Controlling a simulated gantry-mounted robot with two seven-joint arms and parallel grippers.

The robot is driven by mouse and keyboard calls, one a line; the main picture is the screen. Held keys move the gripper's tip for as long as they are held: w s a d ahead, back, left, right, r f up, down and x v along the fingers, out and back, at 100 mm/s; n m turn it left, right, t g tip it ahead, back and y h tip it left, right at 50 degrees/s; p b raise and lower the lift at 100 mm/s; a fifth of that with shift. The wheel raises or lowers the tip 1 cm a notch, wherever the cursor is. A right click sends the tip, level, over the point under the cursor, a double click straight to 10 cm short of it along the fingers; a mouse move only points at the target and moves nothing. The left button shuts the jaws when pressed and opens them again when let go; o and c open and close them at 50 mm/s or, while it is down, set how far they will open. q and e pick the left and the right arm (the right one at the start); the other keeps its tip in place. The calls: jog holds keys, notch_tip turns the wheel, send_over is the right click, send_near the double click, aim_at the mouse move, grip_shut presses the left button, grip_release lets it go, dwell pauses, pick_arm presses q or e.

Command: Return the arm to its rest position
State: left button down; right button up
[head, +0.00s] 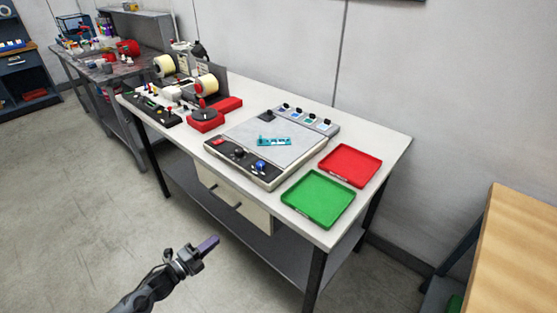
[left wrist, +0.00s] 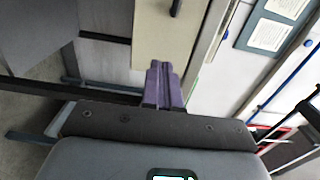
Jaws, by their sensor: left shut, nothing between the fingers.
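My left gripper (head: 207,244) shows at the lower left of the head view, out in front of the white workbench (head: 285,221) and above the grey floor. Its purple fingers are closed together with nothing between them. In the left wrist view the same closed fingers (left wrist: 160,80) point toward the cream drawer front (left wrist: 152,35) under the bench, which shows beyond them. I cannot tell the gap to it. My right gripper is in neither view.
The bench holds a label rewinder (head: 190,90), a grey panel with a teal piece (head: 274,141), a red tray (head: 350,165) and a green tray (head: 318,198). A wooden table (head: 515,255) stands at the right. The floor at left is clear.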

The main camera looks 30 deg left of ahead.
pick_arm(q)
jog(key=s+d+n+g+y+p, duration=0.1)
jog(key=s+d+n, duration=0.3)
jog(key=d, duration=0.5)
jog(key=s+d+n+g+y+p, duration=0.15)
jog(key=s+d+n, duration=0.35)
jog(key=d, duration=0.5)
jog(key=s+d+r+n+g+y, duration=0.2)
jog(key=s+r+n+g, duration=0.1)
jog(key=s+n+g, duration=0.9)
notch_tip(320, 180, up, 38)
jog(key=s+m+p, duration=0.2)
jog(key=s+p, duration=0.1)
jog(key=p, duration=3.4)
jog(key=shift+d+t+p, duration=0.2)
jog(key=shift+t+p, duration=0.1)
jog(key=shift+t, duration=0.15)
